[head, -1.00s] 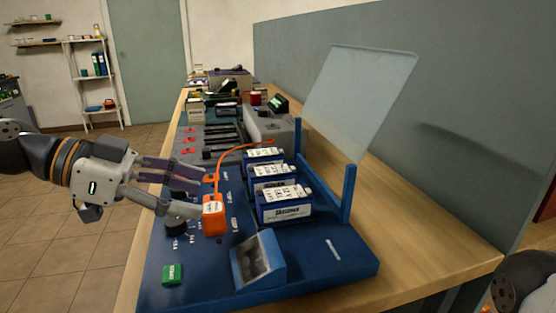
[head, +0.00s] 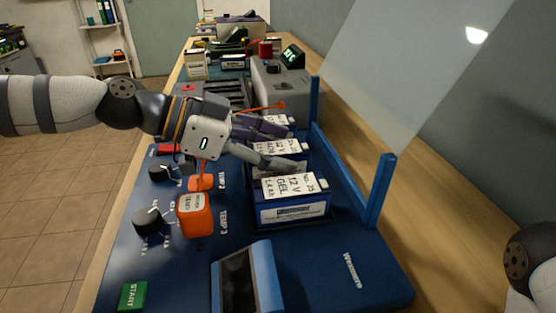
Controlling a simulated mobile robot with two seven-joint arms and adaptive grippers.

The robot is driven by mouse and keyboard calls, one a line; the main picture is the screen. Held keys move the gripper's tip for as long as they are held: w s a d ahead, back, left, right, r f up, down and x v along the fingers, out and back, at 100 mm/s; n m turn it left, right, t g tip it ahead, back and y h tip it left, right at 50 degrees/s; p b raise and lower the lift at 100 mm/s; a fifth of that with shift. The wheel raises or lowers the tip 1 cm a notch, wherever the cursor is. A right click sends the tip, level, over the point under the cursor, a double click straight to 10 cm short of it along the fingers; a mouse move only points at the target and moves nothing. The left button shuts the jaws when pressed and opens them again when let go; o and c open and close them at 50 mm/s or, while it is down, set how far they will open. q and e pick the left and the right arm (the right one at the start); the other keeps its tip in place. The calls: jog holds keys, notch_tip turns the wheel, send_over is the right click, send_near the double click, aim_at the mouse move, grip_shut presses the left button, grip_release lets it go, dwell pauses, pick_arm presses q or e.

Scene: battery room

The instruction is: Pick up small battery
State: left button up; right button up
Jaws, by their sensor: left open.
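Several blue batteries with white-labelled tops stand in a row on a blue test station (head: 370,285). The nearest battery (head: 292,212) is fully in view, its label reading 12 V GEL. My left gripper (head: 292,148) is open, reaching in from the left over the row behind the nearest battery. Its fingers point right, one on the far side and one on the near side of the middle battery's (head: 290,146) top. They partly hide the middle battery and the far battery (head: 284,121). I cannot tell whether the fingers touch anything. My right gripper is out of view.
A clear raised cover (head: 400,60) stands on blue posts (head: 378,190) right of the batteries. An orange block (head: 195,216) with a cable, black knobs (head: 148,220) and a green START button (head: 132,296) lie left. A grey device (head: 282,90) stands behind.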

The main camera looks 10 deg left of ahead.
pick_arm(q)
jog(key=shift+w+d+f, duration=0.1)
jog(key=shift+d, duration=0.1)
grip_shut()
